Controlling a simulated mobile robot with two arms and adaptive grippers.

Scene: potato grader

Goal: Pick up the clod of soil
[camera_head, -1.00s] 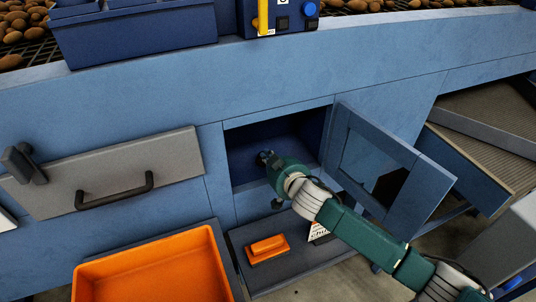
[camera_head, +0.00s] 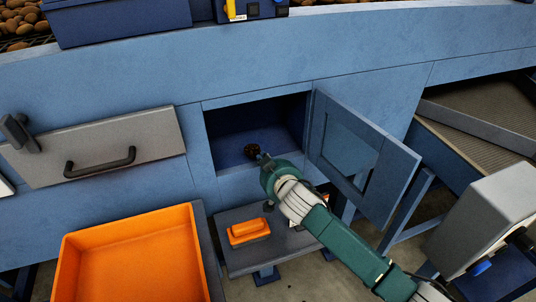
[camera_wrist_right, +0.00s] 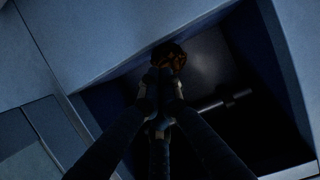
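The clod of soil (camera_head: 251,151) is a small dark brown lump at the lower part of the open compartment (camera_head: 222,128) in the blue machine. My right gripper (camera_head: 262,158) reaches in at the opening's lower edge, and the clod shows just beyond its fingertips. In the right wrist view, the dark fingers come together at the clod (camera_wrist_right: 170,56), which sits at their tips. They look shut on it, though the dark hides the exact contact. My left gripper is not in view.
The compartment's door (camera_head: 365,160) stands open to the right, close to my right arm. An orange crate (camera_head: 198,240) stands lower left. An orange block-like item (camera_head: 248,230) lies on a grey shelf (camera_head: 278,262) below the opening. A drawer (camera_head: 100,150) is at the left.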

